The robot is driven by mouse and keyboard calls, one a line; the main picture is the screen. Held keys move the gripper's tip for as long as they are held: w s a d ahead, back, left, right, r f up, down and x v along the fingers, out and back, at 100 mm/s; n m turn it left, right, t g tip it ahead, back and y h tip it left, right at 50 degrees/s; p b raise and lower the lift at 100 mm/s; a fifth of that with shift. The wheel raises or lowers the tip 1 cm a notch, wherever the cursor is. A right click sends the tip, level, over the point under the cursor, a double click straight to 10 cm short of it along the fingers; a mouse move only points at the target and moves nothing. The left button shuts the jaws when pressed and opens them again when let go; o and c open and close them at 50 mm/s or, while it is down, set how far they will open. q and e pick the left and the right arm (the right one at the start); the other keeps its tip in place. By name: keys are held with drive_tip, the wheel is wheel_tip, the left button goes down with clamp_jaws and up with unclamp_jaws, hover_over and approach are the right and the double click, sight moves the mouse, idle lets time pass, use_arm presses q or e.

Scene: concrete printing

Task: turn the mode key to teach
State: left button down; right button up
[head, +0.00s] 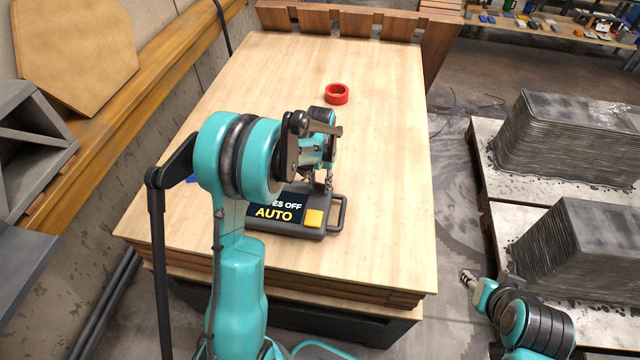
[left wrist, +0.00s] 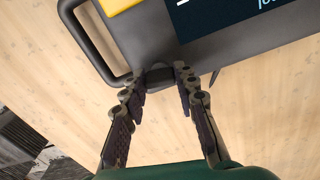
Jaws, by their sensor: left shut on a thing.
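The dark teach pendant (head: 310,234) lies on the wooden table. Its screen (head: 275,208) reads "AUTO" in yellow, under a partly hidden line ending "ES OFF". A yellow button (head: 314,218) and a handle (head: 341,214) are at its right end. My left gripper (head: 325,187) is over the pendant's far edge. In the left wrist view its two fingers (left wrist: 162,78) are closed on the dark mode key (left wrist: 160,75) at the pendant's edge. In the head view the gripper hides the key. My right gripper (head: 467,277) is off the table at the lower right, away from the pendant.
A small blue thing shows partly behind my left arm. Grey layered printed blocks (head: 570,140) stand on pallets to the right. The table's right side is clear.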

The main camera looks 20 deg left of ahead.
sight(320, 184)
use_arm(q)
drive_tip(key=m, duration=0.3)
drive_tip(key=shift+b, duration=0.4)
drive_tip(key=shift+m, duration=1.7)
drive_tip(key=c, duration=1.2)
unclamp_jaws()
drive_tip(key=shift+o, duration=0.2)
drive_tip(key=shift+r, duration=0.15)
wheel_tip(320, 184, up, 12)
